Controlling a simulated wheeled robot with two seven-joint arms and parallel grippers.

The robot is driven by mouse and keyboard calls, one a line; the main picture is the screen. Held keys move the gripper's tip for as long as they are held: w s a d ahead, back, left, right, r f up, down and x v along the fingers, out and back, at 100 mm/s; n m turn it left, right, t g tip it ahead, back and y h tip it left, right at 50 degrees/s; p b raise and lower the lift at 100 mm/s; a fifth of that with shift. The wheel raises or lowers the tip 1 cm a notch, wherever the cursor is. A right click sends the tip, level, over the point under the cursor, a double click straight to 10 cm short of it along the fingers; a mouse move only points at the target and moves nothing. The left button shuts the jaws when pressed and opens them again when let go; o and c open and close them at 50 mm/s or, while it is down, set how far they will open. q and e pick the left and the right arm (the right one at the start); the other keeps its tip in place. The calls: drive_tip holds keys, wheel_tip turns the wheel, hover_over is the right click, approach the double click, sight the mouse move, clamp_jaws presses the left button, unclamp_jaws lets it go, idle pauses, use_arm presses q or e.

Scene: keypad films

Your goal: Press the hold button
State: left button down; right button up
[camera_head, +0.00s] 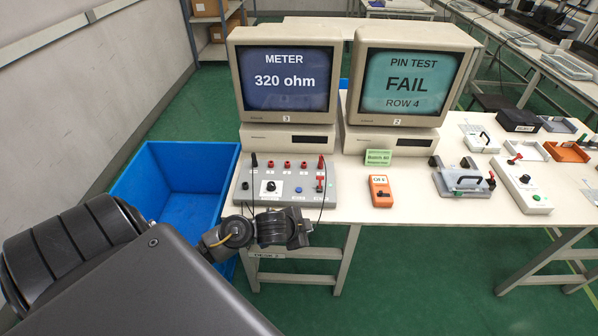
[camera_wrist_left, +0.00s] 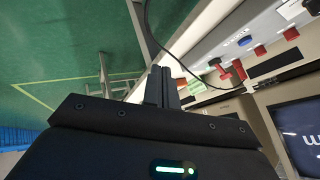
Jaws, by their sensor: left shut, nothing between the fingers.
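The grey meter panel (camera_head: 283,198) stands at the front edge of the desk, with a blue button (camera_head: 298,189) on its face; its small label is too small to read. The blue button also shows in the left wrist view (camera_wrist_left: 244,41). The meter screen (camera_head: 287,78) above reads METER, 320 ohm. My left gripper (camera_head: 301,234) is in front of the desk edge, just below and apart from the panel. Its fingers (camera_wrist_left: 161,84) are shut and empty. My right gripper is not in view.
The panel also carries a dial (camera_head: 270,186), a red lever (camera_head: 320,184), several red sockets and black leads. A second monitor (camera_head: 405,80) reads PIN TEST, FAIL, ROW 4. An orange handheld unit (camera_head: 380,190) lies to the right. A blue bin (camera_head: 172,184) stands left of the desk.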

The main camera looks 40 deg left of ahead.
use_arm(q)
drive_tip(key=w+a+r+m+h, duration=0.1)
drive_tip(key=w+a+r+m, duration=0.15)
drive_tip(key=w+a, duration=0.55)
wheel_tip(320, 180, up, 6)
drive_tip(key=m+h, duration=0.1)
hover_over(299, 190)
drive_tip(key=shift+s+a+r, duration=0.1)
drive_tip(key=shift+s+a, duration=0.25)
drive_tip(key=shift+s, duration=0.05)
wheel_tip(299, 190, down, 8)
drive_tip(key=b, duration=0.8)
drive_tip(key=shift+f, duration=0.45)
drive_tip(key=shift+f, duration=0.1)
idle(0.3)
